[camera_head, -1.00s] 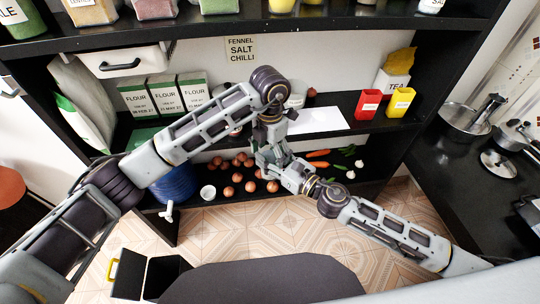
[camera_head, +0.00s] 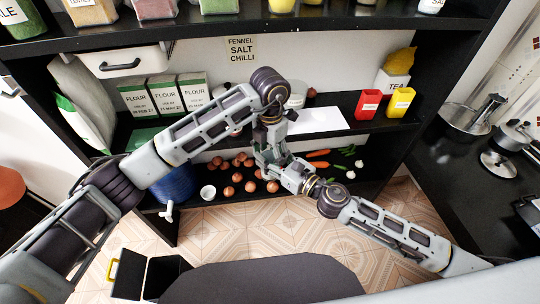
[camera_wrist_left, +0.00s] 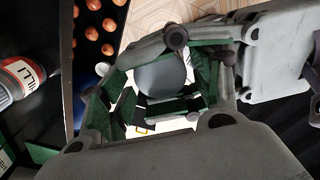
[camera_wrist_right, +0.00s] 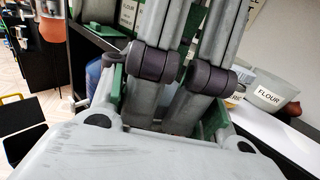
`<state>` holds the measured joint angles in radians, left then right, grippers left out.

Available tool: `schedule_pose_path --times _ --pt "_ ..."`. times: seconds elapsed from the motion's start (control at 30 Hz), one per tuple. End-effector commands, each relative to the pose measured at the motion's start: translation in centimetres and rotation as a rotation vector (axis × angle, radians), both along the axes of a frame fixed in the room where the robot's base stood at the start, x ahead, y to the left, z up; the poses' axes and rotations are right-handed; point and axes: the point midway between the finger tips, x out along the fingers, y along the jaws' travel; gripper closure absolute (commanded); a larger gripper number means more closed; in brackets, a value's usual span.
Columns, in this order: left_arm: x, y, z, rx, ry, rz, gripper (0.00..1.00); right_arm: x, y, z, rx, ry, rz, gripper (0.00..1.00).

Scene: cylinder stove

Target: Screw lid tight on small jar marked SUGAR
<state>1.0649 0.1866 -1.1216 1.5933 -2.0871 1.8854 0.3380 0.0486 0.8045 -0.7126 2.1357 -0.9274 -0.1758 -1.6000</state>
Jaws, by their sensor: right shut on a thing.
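My left gripper (camera_head: 268,152) points down in front of the shelf, directly above and against my right gripper (camera_head: 290,174), which reaches in from the right. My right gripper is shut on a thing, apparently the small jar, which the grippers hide. No SUGAR label is readable. In the right wrist view, the left gripper's parts cover the right fingertips.
Onions (camera_head: 250,186) and carrots (camera_head: 318,153) lie on the lower shelf. A stove with pots (camera_head: 466,118) stands right.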

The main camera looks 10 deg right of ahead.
Motion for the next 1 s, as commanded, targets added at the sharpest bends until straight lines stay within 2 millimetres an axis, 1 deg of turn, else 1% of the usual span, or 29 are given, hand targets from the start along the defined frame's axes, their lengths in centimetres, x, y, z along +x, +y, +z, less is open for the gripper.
schedule_pose_path --times 0.37,0.57,0.83,1.0 --pt "0.0 0.0 0.2 0.000 0.000 0.000 0.30 0.0 0.0 0.0 0.001 -0.001 0.000 1.00" --pt "0.1 0.0 1.5 0.001 -0.002 0.000 0.30 0.0 0.0 0.0 0.001 -0.001 0.000 1.00" --pt "0.0 0.0 3.9 0.000 -0.001 0.000 0.30 0.0 0.0 0.0 0.001 -0.001 0.000 1.00" --pt "0.0 0.0 4.5 0.000 0.000 0.000 0.30 0.0 0.0 0.0 0.001 -0.001 0.000 1.00"
